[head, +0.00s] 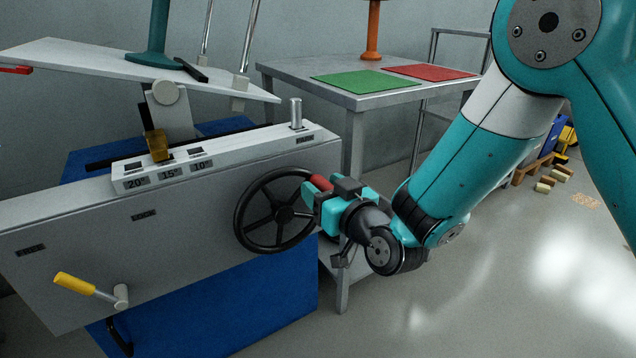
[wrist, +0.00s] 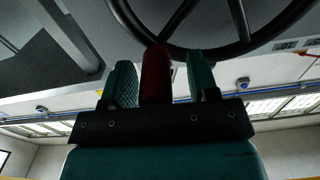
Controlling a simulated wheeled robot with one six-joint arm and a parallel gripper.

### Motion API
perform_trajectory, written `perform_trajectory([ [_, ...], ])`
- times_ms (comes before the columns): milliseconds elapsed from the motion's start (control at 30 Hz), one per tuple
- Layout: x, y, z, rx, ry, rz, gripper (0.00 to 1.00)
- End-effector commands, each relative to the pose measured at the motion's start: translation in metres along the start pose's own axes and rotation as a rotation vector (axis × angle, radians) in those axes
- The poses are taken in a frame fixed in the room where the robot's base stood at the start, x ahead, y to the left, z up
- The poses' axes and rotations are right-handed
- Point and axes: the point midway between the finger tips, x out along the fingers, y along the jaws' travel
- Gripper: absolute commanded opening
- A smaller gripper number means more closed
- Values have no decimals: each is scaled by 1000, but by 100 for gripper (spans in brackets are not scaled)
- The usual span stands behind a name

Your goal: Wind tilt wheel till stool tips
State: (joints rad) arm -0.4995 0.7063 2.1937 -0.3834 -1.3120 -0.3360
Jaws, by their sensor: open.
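The black tilt wheel (head: 284,214) is on the right end of the grey machine's front. Its red knob (head: 320,182) sits at the rim's upper right; the knob also shows in the wrist view (wrist: 156,76). My gripper (head: 318,196) is at the knob. Its teal fingers stand on either side of the knob in the wrist view (wrist: 161,82), with a gap at least on the right. The teal stool (head: 154,55) stands on a white platform (head: 75,55) that slopes down to the right. Its upper part is out of view.
A yellow-handled crank (head: 75,284) juts out at lower left. A table (head: 300,72) behind holds green and red mats.

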Motion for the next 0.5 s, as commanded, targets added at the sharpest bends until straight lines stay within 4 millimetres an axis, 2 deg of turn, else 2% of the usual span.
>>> perform_trajectory([
  [133, -1, 4, 1, 0, -1, 7, 52],
  [367, -1, 4, 0, 0, 0, 6, 0],
  [500, -1, 4, 2, 6, 0, 6, 0],
])
